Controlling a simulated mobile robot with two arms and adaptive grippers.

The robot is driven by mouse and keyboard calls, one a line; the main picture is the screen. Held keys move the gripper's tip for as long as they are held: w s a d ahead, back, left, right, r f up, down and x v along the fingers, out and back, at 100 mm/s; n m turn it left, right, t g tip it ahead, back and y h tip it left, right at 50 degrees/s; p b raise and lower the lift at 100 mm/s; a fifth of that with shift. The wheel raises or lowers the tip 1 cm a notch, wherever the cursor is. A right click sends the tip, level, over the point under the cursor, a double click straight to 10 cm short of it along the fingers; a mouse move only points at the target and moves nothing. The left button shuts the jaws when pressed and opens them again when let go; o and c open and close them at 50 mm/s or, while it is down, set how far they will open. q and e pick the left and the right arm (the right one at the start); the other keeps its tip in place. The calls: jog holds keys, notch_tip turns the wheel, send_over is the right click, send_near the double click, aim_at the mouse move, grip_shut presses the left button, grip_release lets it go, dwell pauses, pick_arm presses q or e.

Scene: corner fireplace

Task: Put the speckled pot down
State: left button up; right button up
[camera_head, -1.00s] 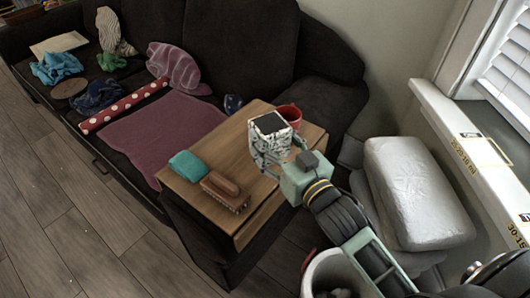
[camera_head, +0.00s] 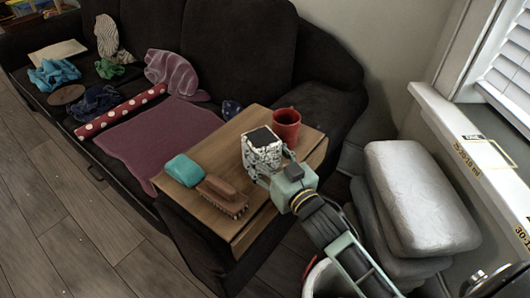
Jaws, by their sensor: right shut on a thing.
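The speckled pot (camera_head: 262,150) is white with black specks and has a dark square top. It is upright at the wooden board (camera_head: 225,147) on the sofa's arm. My right gripper (camera_head: 273,174) is shut on the pot from its near right side. The pot's base is partly hidden by the gripper, and I cannot tell whether it touches the board. My left gripper is not in view.
A red cup (camera_head: 286,126) stands close behind the pot on the right. A brown brush (camera_head: 222,196) and a teal block (camera_head: 185,169) lie at the board's front left. Grey cushions (camera_head: 415,200) are stacked at the right. The board's middle is clear.

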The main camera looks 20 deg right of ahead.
jog(key=o, duration=1.4)
jog(key=shift+o, duration=0.2)
